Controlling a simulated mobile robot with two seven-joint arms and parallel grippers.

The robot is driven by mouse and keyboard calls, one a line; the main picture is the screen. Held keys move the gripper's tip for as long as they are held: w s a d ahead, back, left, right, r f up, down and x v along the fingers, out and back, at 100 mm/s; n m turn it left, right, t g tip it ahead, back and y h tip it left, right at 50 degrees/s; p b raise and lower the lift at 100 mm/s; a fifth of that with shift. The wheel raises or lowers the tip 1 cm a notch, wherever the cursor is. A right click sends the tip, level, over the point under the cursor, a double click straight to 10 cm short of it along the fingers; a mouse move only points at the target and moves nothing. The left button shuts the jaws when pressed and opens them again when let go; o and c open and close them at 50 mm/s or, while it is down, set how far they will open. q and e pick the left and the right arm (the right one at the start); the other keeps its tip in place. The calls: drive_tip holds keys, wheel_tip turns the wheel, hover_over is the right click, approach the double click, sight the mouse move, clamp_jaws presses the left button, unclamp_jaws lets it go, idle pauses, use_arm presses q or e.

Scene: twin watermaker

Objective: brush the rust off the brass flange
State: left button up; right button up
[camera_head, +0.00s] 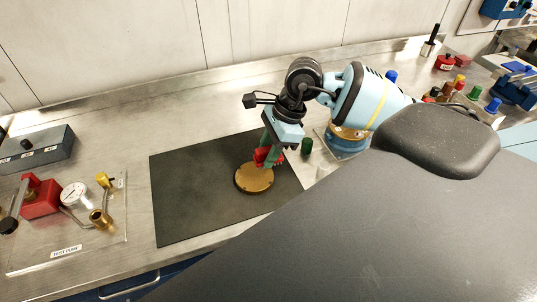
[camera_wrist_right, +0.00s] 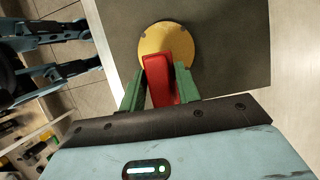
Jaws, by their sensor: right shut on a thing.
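The brass flange (camera_head: 254,179) is a round golden disc lying flat on the dark mat (camera_head: 185,200) on the bench. It also shows in the right wrist view (camera_wrist_right: 168,38), partly covered by the tool. My right gripper (camera_head: 268,156) has green fingers and is shut on a red tool (camera_head: 262,157), which I take to be the brush. The red tool (camera_wrist_right: 159,78) sits between the green fingers over the flange's near edge. Its bristles are hidden, and I cannot tell whether it touches the flange. No rust can be made out at this size. My left gripper is not in the head view.
At the left are a test-pump panel with a gauge (camera_head: 75,195), a red block (camera_head: 40,198) and a grey box (camera_head: 37,150). A green-capped item (camera_head: 306,146) and a blue round part (camera_head: 345,146) stand right of the mat. The mat's left half is clear.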

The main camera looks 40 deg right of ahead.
drive_tip(key=shift+v, duration=0.9)
drive_tip(key=shift+a+r, duration=0.3)
drive_tip(key=shift+r, duration=0.65)
